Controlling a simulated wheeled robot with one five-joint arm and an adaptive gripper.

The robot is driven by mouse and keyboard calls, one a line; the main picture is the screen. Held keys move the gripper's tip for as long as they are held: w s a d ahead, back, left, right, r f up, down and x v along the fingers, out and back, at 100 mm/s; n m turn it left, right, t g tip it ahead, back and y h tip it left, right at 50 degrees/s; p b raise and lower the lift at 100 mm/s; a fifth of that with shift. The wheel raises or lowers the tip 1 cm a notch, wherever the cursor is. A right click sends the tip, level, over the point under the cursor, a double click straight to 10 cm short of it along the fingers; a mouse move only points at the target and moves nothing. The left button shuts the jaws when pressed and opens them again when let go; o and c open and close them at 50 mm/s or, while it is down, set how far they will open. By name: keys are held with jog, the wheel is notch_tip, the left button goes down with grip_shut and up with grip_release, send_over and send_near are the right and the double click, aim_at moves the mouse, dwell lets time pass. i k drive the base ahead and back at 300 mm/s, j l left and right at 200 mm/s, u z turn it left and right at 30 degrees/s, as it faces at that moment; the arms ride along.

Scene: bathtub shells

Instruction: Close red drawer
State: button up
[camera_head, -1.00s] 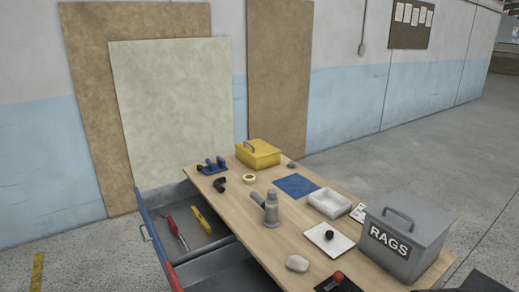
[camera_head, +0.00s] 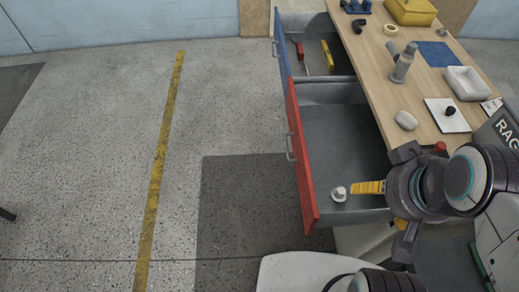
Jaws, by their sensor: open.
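The red drawer (camera_head: 303,170) is pulled out from the left side of the wooden workbench (camera_head: 395,78). Its red front panel faces left and has a grey handle (camera_head: 290,147). Inside it lie a small white fitting (camera_head: 338,194) and a yellow item (camera_head: 368,187), partly hidden by my gripper. My gripper (camera_head: 398,200) is open, its two fingers spread wide. In the picture it overlaps the right end of the red drawer, away from the front panel. I cannot tell its height above the drawer.
The blue drawer (camera_head: 281,52) behind is also pulled out, with a red-handled tool (camera_head: 300,55) and a yellow tool (camera_head: 327,55) inside. The bench top carries several items, including a grey RAGS box (camera_head: 505,130) at right. The floor left of the drawers is clear.

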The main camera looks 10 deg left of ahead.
aim_at(337, 141)
jog(key=u, duration=0.45)
jog(key=i+j+z, duration=0.15)
jog(key=i+j, duration=0.2)
jog(key=j, duration=0.2)
jog(key=i+j+z, duration=0.15)
jog(key=i+j, duration=0.15)
jog(key=j, duration=0.3)
jog(key=i+j+z, duration=0.2)
jog(key=j, duration=0.45)
jog(key=i+j+z, duration=0.15)
jog(key=i+j, duration=0.15)
jog(key=j, duration=0.4)
jog(key=i+j+z, duration=0.15)
jog(key=j, duration=0.55)
jog(key=i+j+z, duration=0.15)
jog(key=j, duration=0.6)
jog(key=i+j+z, duration=0.15)
jog(key=j, duration=0.55)
jog(key=i+j+z, duration=0.2)
jog(key=j, duration=0.6)
jog(key=k+l, duration=0.05)
jog(key=k, duration=0.05)
